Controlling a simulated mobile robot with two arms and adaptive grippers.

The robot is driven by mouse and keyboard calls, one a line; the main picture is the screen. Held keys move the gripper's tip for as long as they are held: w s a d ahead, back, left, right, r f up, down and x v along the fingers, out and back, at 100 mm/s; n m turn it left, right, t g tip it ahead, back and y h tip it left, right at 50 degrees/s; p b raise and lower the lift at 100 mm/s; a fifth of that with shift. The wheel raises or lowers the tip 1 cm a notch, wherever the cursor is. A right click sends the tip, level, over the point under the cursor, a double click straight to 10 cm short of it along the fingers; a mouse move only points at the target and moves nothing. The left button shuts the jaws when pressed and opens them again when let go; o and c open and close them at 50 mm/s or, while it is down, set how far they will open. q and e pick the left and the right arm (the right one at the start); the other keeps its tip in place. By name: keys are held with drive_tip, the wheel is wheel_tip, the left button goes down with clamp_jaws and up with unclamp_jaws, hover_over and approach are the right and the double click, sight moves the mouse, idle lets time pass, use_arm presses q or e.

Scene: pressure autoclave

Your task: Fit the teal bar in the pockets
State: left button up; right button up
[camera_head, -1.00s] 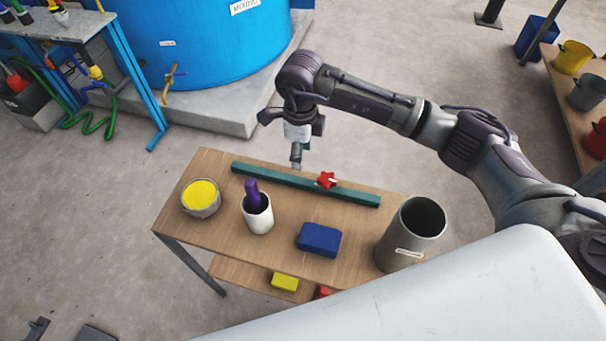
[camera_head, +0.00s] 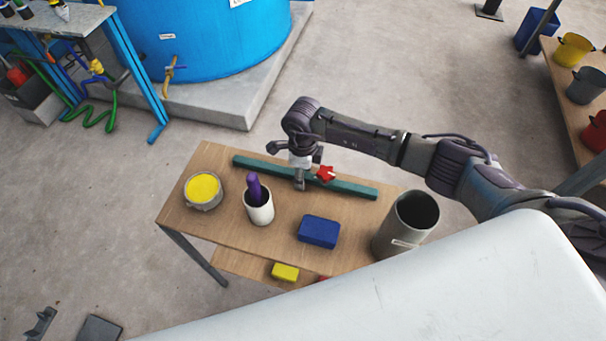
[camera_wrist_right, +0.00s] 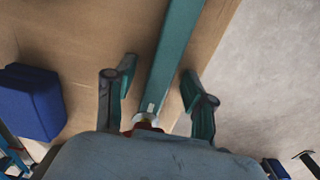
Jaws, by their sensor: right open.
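The teal bar (camera_head: 345,186) lies along the far side of the wooden table (camera_head: 225,221). It carries a red star-shaped knob (camera_head: 326,173) near its middle. My right gripper (camera_head: 299,181) is low over the bar, just left of the knob. In the right wrist view, the open fingers of the right gripper (camera_wrist_right: 159,72) stand on either side of the teal bar (camera_wrist_right: 178,45). I cannot tell whether they touch it. The red knob is mostly hidden there, at the gripper's base. My left gripper is not in view. I cannot make out the pockets.
On the table stand a yellow-filled tin (camera_head: 203,190), a white cup (camera_head: 259,208) with a purple handle, a blue block (camera_head: 319,231) and a tall grey cylinder (camera_head: 407,225). A yellow block (camera_head: 285,272) lies on the lower shelf. Dark grey pieces (camera_head: 98,328) lie at lower left.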

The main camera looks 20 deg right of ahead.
clamp_jaws()
drive_tip(key=shift+w+r, duration=0.1)
idle(0.3)
